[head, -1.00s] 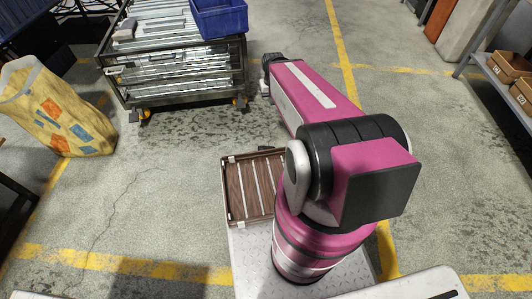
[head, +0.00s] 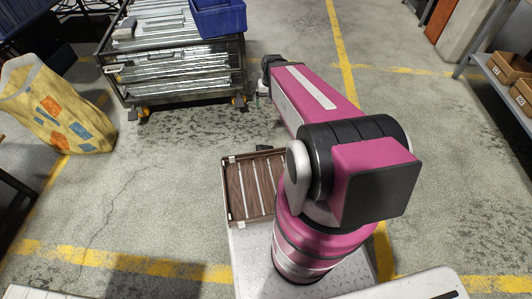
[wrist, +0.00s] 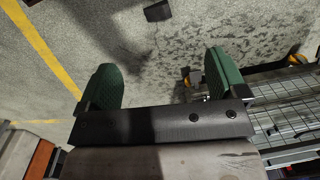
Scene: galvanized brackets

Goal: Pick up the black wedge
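My gripper (wrist: 163,75) is open, its two green fingers wide apart with nothing between them. In the head view it is mostly hidden at the far end of my pink arm, just right of the metal cart.
A metal cart (head: 180,82) with orange-wheeled casters stands at the upper left, a blue bin (head: 218,18) on top. A yellow patterned sack (head: 55,105) stands left of it. The brown slatted tray (head: 236,190) is beside my arm's base. Boxes (head: 508,68) sit on a right-hand shelf. Middle floor is clear.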

